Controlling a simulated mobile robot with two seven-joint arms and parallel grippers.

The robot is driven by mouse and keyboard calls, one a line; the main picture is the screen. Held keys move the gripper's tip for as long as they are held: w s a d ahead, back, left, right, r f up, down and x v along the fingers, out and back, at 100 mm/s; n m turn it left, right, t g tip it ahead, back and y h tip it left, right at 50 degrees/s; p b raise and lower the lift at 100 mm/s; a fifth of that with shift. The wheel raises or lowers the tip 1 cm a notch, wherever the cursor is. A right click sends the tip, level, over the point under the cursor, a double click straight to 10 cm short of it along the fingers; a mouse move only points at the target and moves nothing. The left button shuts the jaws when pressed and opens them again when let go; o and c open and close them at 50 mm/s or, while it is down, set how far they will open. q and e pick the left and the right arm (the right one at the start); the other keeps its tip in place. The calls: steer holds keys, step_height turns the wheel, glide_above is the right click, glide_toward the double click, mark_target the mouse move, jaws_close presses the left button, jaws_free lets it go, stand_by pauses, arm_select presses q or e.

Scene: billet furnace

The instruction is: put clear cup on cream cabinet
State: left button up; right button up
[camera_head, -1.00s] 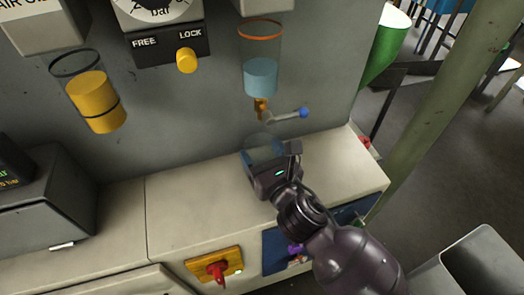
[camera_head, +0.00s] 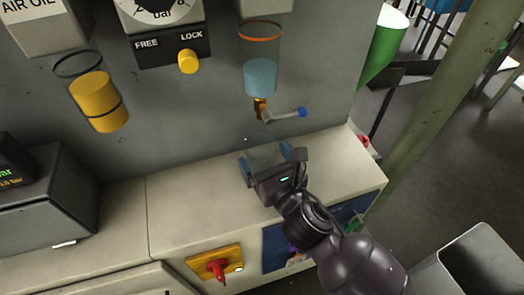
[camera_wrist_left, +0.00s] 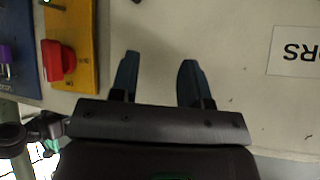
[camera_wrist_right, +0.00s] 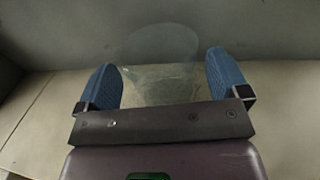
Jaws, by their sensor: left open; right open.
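The clear cup (camera_head: 265,154) is see-through and faint. It appears to stand on the cream cabinet (camera_head: 185,195), near the grey back wall, below the tap. My right gripper (camera_head: 267,161) is around it with blue fingers apart, one on each side. In the right wrist view the cup (camera_wrist_right: 160,75) sits between the fingers (camera_wrist_right: 163,85), with a visible gap at least on the right; contact on the left is hard to tell. My left gripper (camera_wrist_left: 158,80) is open and empty in front of a pale panel. It is outside the head view.
A tank of blue liquid (camera_head: 260,75) with a brass tap and blue-tipped lever (camera_head: 285,113) hangs above the cup. A yellow-filled tube (camera_head: 98,100) is on the wall. A dark box (camera_head: 45,200) stands left. A red switch (camera_head: 217,268) is on the cabinet front. The cabinet top left of the cup is clear.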

steer(key=p+v, duration=0.1)
steer(key=v, duration=0.9)
steer(key=shift+r, duration=0.1)
stand_by(0.3)
